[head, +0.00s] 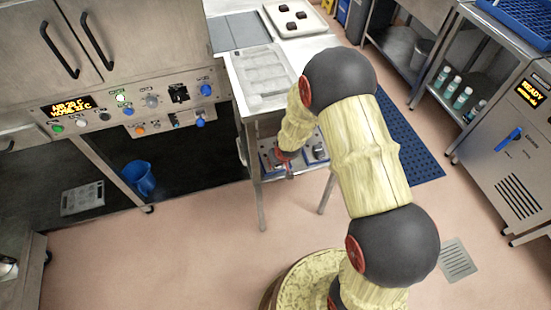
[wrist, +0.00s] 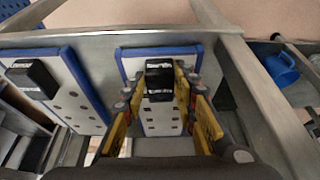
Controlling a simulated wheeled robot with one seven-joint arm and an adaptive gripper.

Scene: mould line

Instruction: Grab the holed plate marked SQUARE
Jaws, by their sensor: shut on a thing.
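My gripper (wrist: 160,82) has its yellow fingers on both sides of the black handle (wrist: 159,92) of a white, blue-edged holed plate (wrist: 153,117) in the wrist view. It is shut on that handle. A second blue-edged holed plate (wrist: 76,103), with its own black handle, lies to the left. I cannot read a SQUARE marking on either plate. In the head view my gripper (head: 287,164) reaches to the lower shelf of the steel table, and the plates there are partly hidden by my arm.
Table legs (wrist: 268,90) and the shelf edge (wrist: 100,38) frame the plates closely. The table top above holds a pale moulded tray (head: 262,72) and a tray with several dark pieces (head: 275,12).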

